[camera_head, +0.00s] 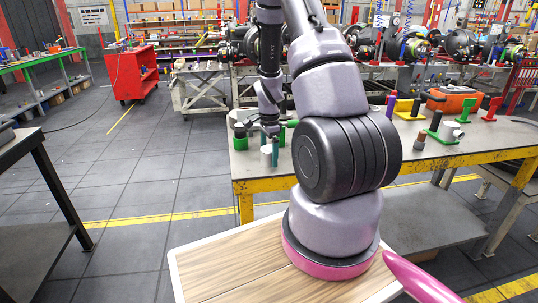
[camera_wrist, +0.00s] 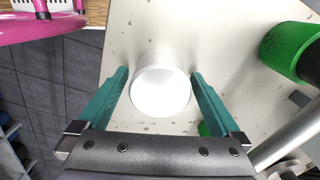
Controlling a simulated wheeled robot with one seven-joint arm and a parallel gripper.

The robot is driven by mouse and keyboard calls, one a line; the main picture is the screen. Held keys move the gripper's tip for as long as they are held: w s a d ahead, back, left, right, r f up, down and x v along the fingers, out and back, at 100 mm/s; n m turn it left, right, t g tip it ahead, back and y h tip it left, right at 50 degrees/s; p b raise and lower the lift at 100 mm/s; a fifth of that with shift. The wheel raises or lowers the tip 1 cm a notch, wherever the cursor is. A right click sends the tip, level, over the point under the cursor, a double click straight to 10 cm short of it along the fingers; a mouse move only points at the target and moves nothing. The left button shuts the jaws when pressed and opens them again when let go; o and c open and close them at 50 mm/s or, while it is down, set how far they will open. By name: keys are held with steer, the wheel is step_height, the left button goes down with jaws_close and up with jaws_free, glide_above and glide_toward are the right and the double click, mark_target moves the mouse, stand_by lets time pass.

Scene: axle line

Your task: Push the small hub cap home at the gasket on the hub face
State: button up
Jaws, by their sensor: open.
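My gripper (camera_wrist: 160,74) is open, its two teal fingers on either side of a white round piece (camera_wrist: 161,92) on the pale tabletop. In the head view, my gripper (camera_head: 271,150) is low at the table's left front corner, with the white piece (camera_head: 265,157) beside a teal finger. I cannot tell whether this piece is the small hub cap. I cannot make out a hub face with a gasket for certain.
A green and black cylinder (camera_wrist: 289,50) lies right of the gripper in the wrist view. The yellow-edged table (camera_head: 330,171) also bears an orange case (camera_head: 452,100) and several coloured holders toward its right. The left front table edge is close to my gripper.

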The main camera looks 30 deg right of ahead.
steer(key=c, duration=1.4)
steer(key=shift+c, duration=0.2)
